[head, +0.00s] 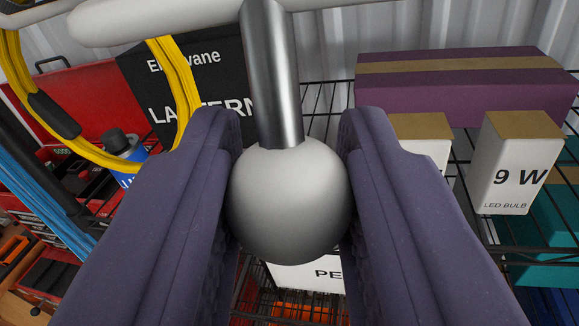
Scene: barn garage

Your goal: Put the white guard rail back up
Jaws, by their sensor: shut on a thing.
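My gripper (291,200), with two purple padded fingers, fills the lower middle of the head view. It is shut on a pale grey ball knob (290,205), one finger on each side. A shiny metal rod (272,75) runs up from the knob to a white bar (150,18), the white guard rail, which crosses the top of the view. The right part of the rail runs out of the picture at the top. I cannot tell how its ends are held.
A wire shelf (325,95) behind holds a black lantern box (215,75), a purple box (465,85) and a white bulb box (515,165). A yellow cable coil (185,90) hangs at the left near a red case (90,95). Blue cable (35,180) lies at the far left.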

